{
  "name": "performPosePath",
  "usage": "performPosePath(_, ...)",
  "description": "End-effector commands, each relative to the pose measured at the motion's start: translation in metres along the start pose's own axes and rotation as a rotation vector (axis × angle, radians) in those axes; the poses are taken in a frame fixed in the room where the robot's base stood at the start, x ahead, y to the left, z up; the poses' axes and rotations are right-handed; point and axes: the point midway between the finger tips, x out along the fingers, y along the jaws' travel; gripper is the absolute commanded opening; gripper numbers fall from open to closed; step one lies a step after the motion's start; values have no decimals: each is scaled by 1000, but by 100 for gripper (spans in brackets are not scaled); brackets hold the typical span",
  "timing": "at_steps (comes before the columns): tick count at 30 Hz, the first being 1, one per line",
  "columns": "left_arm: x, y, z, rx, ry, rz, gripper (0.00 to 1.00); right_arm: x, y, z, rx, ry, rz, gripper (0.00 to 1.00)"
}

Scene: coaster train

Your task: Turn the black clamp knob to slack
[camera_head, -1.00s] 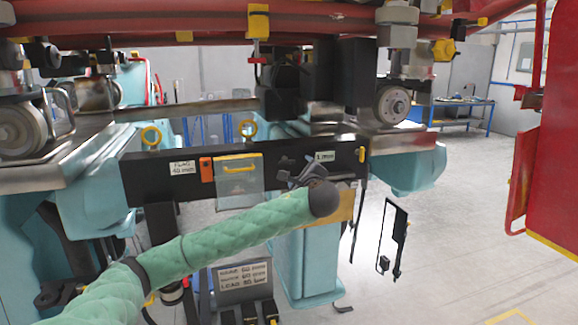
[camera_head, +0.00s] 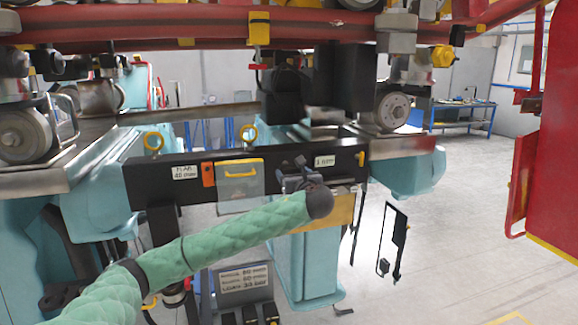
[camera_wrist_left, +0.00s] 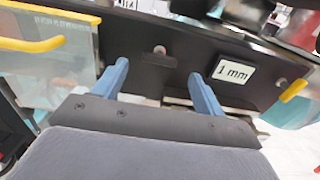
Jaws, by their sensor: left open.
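My left gripper (camera_head: 299,164) is in front of the dark crossbar (camera_head: 140,183), just left of the "1 mm" label (camera_head: 325,160). In the left wrist view my open left gripper (camera_wrist_left: 158,69) has its two blue-grey fingers apart with nothing between them. A small round grey stud (camera_wrist_left: 160,50) on the crossbar's dark face shows beyond the gap between the fingers. I cannot make out the black clamp knob for certain in either view; the gripper may hide it in the head view. My right gripper is not in view.
A clear flap with a yellow handle (camera_head: 240,174) and an orange block (camera_head: 208,174) are left of my gripper. A tan plate (camera_head: 338,212) hangs just below it. Red rails (camera_head: 180,22) cross above. A red structure (camera_head: 553,150) stands at the right; open floor lies before it.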

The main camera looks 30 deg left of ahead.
Motion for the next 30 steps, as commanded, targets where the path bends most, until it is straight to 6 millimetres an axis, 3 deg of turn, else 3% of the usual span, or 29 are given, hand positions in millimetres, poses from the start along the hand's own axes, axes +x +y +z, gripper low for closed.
performPosePath(1,9,0,5,1,1,2,71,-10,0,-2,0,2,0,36)
performPosePath(9,42,0,3,-1,0,2,71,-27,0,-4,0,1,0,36)
performPosePath(22,51,0,0,-2,0,0,71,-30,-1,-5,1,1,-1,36)
performPosePath(23,51,0,0,-2,0,0,69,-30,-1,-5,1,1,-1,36)
performPosePath(27,51,0,0,-2,0,0,41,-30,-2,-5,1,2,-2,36)
performPosePath(30,51,0,0,-2,0,0,26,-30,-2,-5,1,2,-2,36)
